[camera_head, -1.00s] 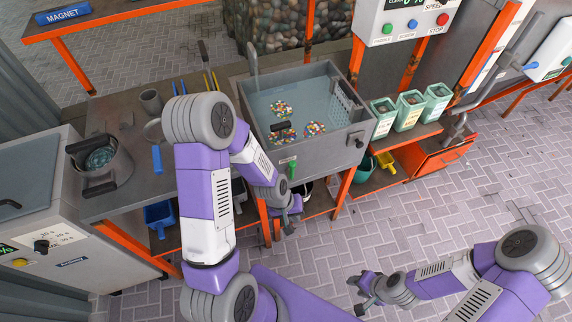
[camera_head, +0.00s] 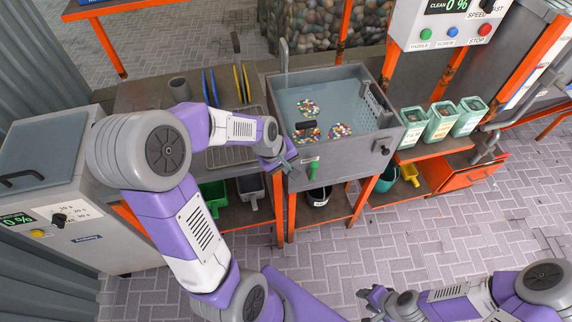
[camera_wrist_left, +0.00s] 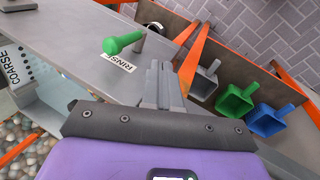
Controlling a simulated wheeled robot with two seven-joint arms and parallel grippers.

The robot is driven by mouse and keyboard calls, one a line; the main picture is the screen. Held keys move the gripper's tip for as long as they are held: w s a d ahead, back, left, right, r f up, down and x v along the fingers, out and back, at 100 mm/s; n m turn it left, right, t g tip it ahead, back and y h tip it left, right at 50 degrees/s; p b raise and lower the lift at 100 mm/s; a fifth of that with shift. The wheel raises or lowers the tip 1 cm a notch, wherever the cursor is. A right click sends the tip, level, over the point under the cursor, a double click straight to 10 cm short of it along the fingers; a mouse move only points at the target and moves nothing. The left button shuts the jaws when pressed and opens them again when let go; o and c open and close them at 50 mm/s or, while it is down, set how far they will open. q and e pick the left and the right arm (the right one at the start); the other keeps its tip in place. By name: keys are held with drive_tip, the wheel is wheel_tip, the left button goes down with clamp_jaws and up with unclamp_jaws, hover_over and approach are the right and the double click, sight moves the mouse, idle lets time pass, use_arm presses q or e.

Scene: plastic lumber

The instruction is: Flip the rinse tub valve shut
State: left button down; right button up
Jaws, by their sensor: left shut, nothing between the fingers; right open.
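The grey rinse tub (camera_head: 340,150) holds water and colored flakes. Its green valve handle (camera_head: 313,170) hangs from the front wall below a small label. In the left wrist view the green handle (camera_wrist_left: 120,43) sticks out beside the RINSE label (camera_wrist_left: 120,63). My left gripper (camera_head: 289,166) is just left of the handle, near the tub's front left corner. Its fingers (camera_wrist_left: 162,82) are shut and empty, with a visible gap to the handle. My right gripper (camera_head: 372,298) is open and empty, low over the floor, far from the tub.
A green scoop (camera_head: 213,195) and a black bucket (camera_head: 318,195) are on the lower shelf. Labeled green bins (camera_head: 440,122) stand right of the tub. The brick floor in front is free.

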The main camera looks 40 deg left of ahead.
sight(312, 170)
use_arm(q)
drive_tip(key=w+d+f+b, duration=0.2)
drive_tip(key=w+f, duration=0.2)
drive_tip(key=w, duration=0.1)
drive_tip(key=shift+d, duration=0.35)
